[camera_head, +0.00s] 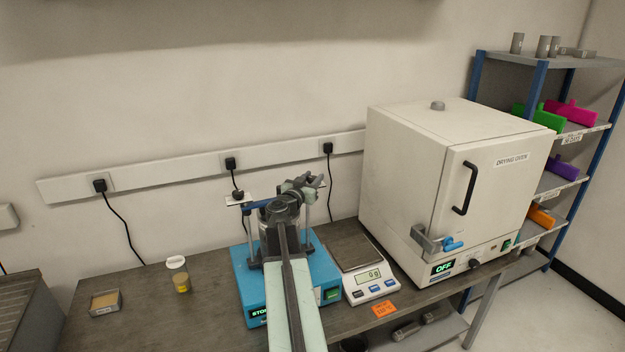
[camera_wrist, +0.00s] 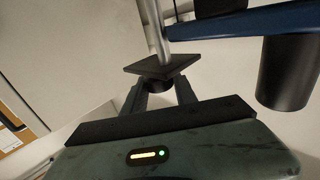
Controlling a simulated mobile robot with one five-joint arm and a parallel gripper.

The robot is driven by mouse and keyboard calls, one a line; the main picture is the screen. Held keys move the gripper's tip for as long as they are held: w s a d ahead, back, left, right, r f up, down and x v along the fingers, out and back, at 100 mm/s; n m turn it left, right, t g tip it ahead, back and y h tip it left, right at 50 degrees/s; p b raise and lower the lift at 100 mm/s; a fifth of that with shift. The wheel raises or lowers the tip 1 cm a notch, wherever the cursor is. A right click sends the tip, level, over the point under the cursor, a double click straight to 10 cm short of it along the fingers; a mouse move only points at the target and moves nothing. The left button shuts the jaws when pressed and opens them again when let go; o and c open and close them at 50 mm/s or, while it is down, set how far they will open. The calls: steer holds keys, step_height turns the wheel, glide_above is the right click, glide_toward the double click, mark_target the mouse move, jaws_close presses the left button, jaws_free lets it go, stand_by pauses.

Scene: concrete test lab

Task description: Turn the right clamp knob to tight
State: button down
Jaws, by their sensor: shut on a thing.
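The blue shaker (camera_head: 240,285) stands on the bench with upright rods and a lit display at its front left. Its left clamp knob (camera_head: 239,195) is dark and stands by a small white plate. My gripper (camera_head: 303,184) is at the top of the right rod and mostly hides the right knob there. In the wrist view my gripper (camera_wrist: 160,90) is shut on the dark right clamp knob (camera_wrist: 158,86), its fingers on either side. A dark square plate (camera_wrist: 160,67) and a silver rod (camera_wrist: 154,28) adjoin the knob. The knob's turn setting cannot be read.
A balance (camera_head: 366,275) and the drying oven (camera_head: 400,160) stand to the right of the shaker. A yellow-bottomed jar (camera_head: 178,275) and a small box (camera_head: 104,303) are on the left bench. In the wrist view a blue bar (camera_wrist: 270,21) and a dark cylinder (camera_wrist: 288,75) are close by.

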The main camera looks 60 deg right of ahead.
mark_target(310, 180)
steer(key=shift+w+g, duration=0.1)
steer(key=shift+g, duration=0.3)
steer(key=c, duration=1)
jaws_free()
steer(key=shift+a, duration=0.35)
steer(key=a, duration=0.7)
steer(key=shift+s, duration=0.4)
